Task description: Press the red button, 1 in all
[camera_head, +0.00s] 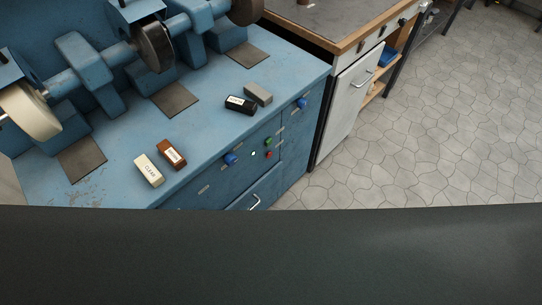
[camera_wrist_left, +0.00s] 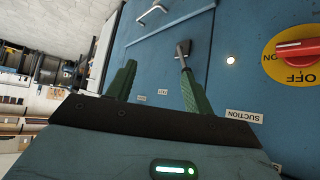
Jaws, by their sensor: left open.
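The red button (camera_head: 268,154) is a small red spot on the front panel of the blue grinding bench (camera_head: 228,190), just below a green button (camera_head: 268,142). I cannot make it out in the left wrist view. My left gripper (camera_wrist_left: 157,67) shows only in the left wrist view, with its green fingers apart and nothing clearly held between them. It faces a blue panel. A dark square piece (camera_wrist_left: 183,48) on a thin stem is at the right finger's tip; I cannot tell whether they touch. My right gripper is not in view.
Abrasive blocks (camera_head: 149,170) lie on the bench top. Open tiled floor (camera_head: 420,150) is at right.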

